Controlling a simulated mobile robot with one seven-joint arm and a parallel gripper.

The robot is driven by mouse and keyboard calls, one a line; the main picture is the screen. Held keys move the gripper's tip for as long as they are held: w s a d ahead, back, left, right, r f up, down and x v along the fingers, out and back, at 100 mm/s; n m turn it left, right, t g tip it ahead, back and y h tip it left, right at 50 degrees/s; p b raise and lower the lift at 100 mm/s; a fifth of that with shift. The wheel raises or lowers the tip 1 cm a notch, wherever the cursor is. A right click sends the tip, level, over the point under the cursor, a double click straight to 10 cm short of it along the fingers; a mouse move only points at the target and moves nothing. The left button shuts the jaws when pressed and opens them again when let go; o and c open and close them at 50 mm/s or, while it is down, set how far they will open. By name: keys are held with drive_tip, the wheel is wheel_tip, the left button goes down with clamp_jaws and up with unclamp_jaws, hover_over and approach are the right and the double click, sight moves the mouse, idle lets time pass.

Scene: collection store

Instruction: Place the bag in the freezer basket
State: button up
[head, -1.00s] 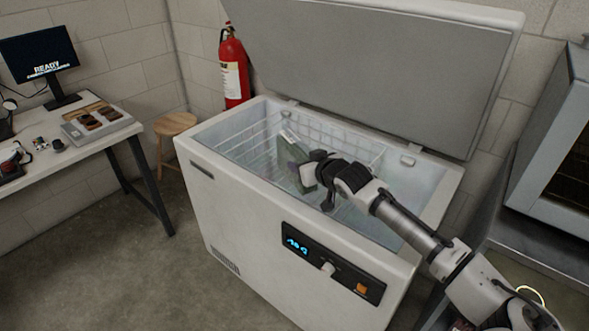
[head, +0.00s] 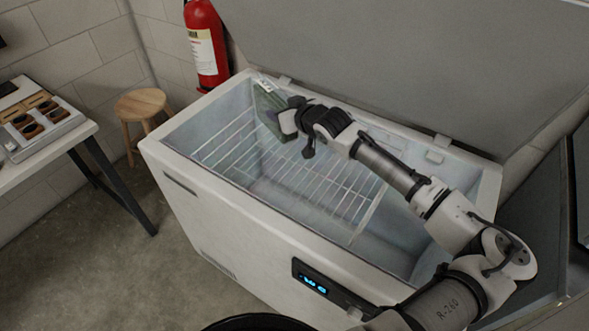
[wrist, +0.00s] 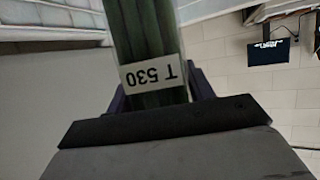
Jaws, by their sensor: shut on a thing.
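The bag (head: 268,108) is flat and green with a white label at its top. It hangs over the back left part of the open chest freezer (head: 262,201). My gripper (head: 287,122) is shut on the bag. In the wrist view the bag (wrist: 146,40) runs between the fingers of my gripper (wrist: 158,98), and its label reads "T 530" upside down. The wire freezer basket (head: 300,184) is inside the freezer, below and to the right of the bag. I cannot tell whether the bag's lower edge touches the wires.
The freezer lid (head: 420,70) stands open behind the arm. A red fire extinguisher (head: 206,45) and a wooden stool (head: 141,106) are beyond the freezer's left end. A table (head: 45,163) with a tray is at the left. The basket's middle looks empty.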

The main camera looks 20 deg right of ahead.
drive_tip(key=shift+w+r, duration=0.1)
drive_tip(key=shift+w, duration=0.3)
drive_tip(key=shift+w+f, duration=0.15)
drive_tip(key=shift+f, duration=0.05)
wheel_tip(320, 180, down, 19)
drive_tip(key=p, duration=0.3)
drive_tip(key=shift+f, duration=0.2)
drive_tip(key=shift+f, duration=0.1)
drive_tip(key=shift+f, duration=0.15)
drive_tip(key=o, duration=1.2)
drive_tip(key=shift+r, duration=0.2)
drive_tip(key=b+v, duration=0.1)
drive_tip(key=v, duration=1.1)
drive_tip(key=shift+b, duration=0.4)
